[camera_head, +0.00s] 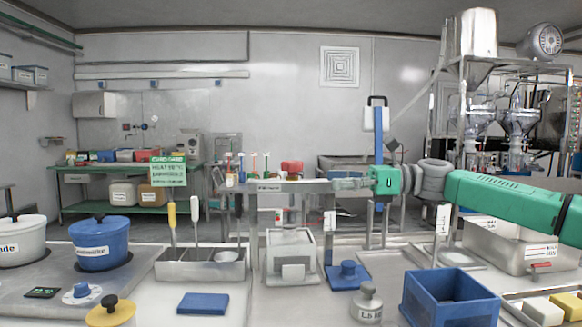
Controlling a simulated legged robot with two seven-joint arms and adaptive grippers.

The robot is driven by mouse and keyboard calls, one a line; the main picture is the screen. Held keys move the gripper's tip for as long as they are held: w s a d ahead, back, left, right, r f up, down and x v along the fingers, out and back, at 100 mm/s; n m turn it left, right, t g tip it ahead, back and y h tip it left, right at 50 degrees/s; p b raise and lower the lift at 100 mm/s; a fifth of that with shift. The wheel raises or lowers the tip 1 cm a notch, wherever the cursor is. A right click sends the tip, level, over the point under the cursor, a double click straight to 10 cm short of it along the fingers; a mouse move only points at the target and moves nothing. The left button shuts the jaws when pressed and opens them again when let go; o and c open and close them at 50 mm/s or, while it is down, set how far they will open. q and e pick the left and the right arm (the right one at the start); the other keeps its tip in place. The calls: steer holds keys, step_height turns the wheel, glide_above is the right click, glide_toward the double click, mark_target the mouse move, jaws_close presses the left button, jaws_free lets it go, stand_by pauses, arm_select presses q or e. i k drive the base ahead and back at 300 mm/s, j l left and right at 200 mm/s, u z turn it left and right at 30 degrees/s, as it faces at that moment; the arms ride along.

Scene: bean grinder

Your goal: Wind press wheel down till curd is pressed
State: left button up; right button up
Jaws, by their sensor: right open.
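A press-like metal frame stands near the middle, with a labelled crossbeam (280,187) on posts. A pale box-shaped mould (291,250) stands under the beam. I cannot make out a press wheel clearly, and no curd shows. My right arm comes in from the right at beam height. My right gripper (350,184) points left, its grey fingers at the right end of the crossbeam. It is open, and nothing shows held in it. I cannot tell whether the fingers touch the beam. My left gripper is not in view.
A blue crate (450,298) and a small metal weight (367,303) stand at the front right. A blue pot (101,243), a tool caddy (201,265) and a blue pad (203,303) are to the left. A blue vertical bar (379,140) rises behind my gripper.

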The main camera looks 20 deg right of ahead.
mark_target(292, 166)
steer(key=i+l, duration=0.6)
steer(key=i, duration=0.15)
